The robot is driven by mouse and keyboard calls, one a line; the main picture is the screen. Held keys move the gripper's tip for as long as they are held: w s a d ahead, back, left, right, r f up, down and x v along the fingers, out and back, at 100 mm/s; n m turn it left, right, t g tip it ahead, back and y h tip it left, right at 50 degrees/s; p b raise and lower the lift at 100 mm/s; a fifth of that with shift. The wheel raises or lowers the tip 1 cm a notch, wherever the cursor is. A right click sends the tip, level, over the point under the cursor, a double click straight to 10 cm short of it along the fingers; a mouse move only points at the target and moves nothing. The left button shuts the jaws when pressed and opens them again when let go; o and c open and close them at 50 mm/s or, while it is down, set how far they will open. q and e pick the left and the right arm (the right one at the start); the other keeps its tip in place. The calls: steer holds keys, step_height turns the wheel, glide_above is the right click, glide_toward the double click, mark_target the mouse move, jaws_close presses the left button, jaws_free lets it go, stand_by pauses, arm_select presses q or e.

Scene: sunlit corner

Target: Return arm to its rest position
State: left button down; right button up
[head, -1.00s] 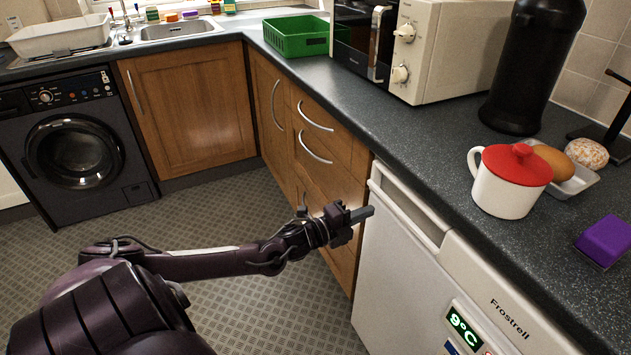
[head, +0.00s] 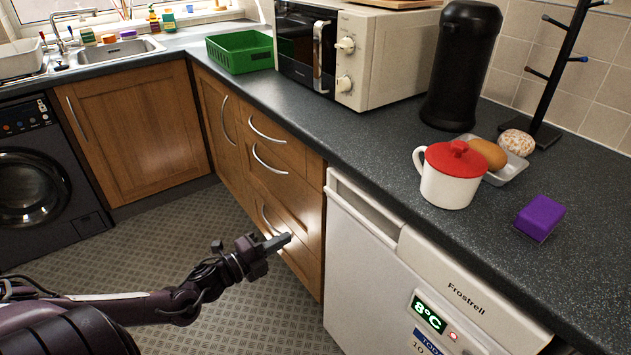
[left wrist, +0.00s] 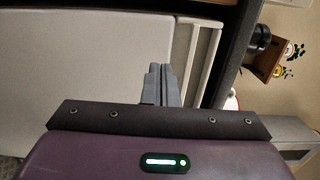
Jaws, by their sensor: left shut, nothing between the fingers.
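My left arm comes in from the lower left in the head view. Its gripper (head: 277,243) is shut and empty, in front of the wooden drawers (head: 283,190) and left of the white Frostrell fridge (head: 400,275). Its shut fingers also show in the left wrist view (left wrist: 160,84), pointing toward a pale panel, with a recessed strip to the right. I cannot tell from these frames whether the fingertips touch anything. My right gripper is not in view.
The dark counter (head: 400,160) holds a red-lidded white mug (head: 450,185), a purple sponge (head: 540,217), a tray with bread, a black canister (head: 462,65), a microwave (head: 385,60) and a green basket (head: 240,55). Open floor (head: 190,240) lies left of the drawers.

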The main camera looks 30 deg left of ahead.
arm_select(q)
steer(key=s+a+f+n+g+y+p, duration=0.2)
steer(key=s+a+f+n+y, duration=0.15)
steer(key=f, duration=0.35)
steer(key=s+a+f+n+g+y+p, duration=0.1)
steer(key=s+a+f+n+y+p, duration=0.15)
steer(key=a+f+n+y, duration=0.4)
steer(key=s+d+f+n+g+h+p, duration=0.1)
steer(key=s+d+f+n+g+p, duration=0.25)
steer(key=s+f, duration=0.6)
steer(key=s+d+f+n+g+h+p, duration=0.1)
steer(key=s+d+f+g, duration=0.4)
steer(key=s+d, duration=0.6)
steer(key=s+d+f+n+g+h+p, duration=0.2)
steer(key=s+d+f+n+g, duration=0.2)
steer(key=s+d+f, duration=0.5)
steer(key=s+d, duration=0.2)
steer(key=shift+s+d+f+n+g+p, duration=0.25)
steer(key=shift+s+d+n+g+p, duration=0.05)
steer(key=shift+s+n+g, duration=0.05)
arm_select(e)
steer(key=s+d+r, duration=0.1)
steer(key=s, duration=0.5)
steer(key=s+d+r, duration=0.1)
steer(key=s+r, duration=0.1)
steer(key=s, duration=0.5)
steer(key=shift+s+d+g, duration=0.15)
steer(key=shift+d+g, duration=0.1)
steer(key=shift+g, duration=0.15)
